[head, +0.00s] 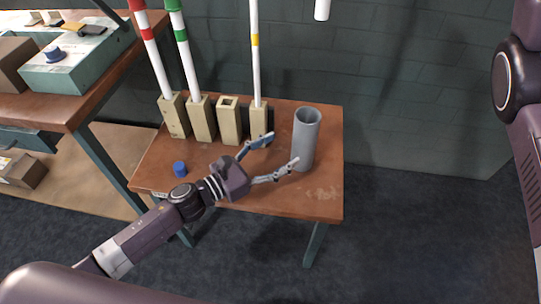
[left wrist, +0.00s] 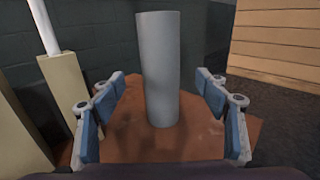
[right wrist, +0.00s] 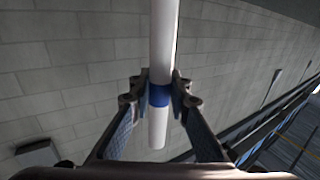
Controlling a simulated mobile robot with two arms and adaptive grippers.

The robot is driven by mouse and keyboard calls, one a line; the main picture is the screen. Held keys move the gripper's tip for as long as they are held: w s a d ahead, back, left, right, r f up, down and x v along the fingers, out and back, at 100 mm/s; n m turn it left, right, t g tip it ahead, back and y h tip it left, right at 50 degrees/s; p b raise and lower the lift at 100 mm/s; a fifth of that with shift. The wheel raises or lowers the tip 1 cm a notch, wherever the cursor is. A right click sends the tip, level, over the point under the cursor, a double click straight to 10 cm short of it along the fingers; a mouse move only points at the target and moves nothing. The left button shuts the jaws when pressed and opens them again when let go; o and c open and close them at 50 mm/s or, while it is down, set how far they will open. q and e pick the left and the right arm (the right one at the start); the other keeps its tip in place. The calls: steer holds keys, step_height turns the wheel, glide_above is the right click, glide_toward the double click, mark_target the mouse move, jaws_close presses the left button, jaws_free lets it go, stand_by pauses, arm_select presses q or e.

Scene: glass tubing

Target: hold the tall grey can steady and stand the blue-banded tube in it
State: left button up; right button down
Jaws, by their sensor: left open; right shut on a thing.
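The tall grey can (head: 306,142) stands upright at the right part of the small brown table; it also shows in the left wrist view (left wrist: 158,70). My left gripper (head: 282,152) is open just left of the can, with its fingers pointing toward it. In the left wrist view the can stands ahead between the two spread fingers, and neither finger appears to touch it. My right gripper (right wrist: 160,95) is shut on the blue-banded tube (right wrist: 164,35) at its blue band, near the lower end. In the head view only a white tube end (head: 322,9) shows, high above and right of the can.
Several beige square holders stand along the back of the table (head: 225,178). Three hold tubes with red, green and yellow bands; one holder (head: 229,122) is empty. A larger workbench (head: 60,108) is at left.

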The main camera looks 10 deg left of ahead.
mark_target(297, 142)
arm_select(q)
steer(key=x, duration=0.9)
steer(key=shift+c, duration=0.3)
steer(key=shift+f, duration=0.1)
steer(key=c, duration=1.3)
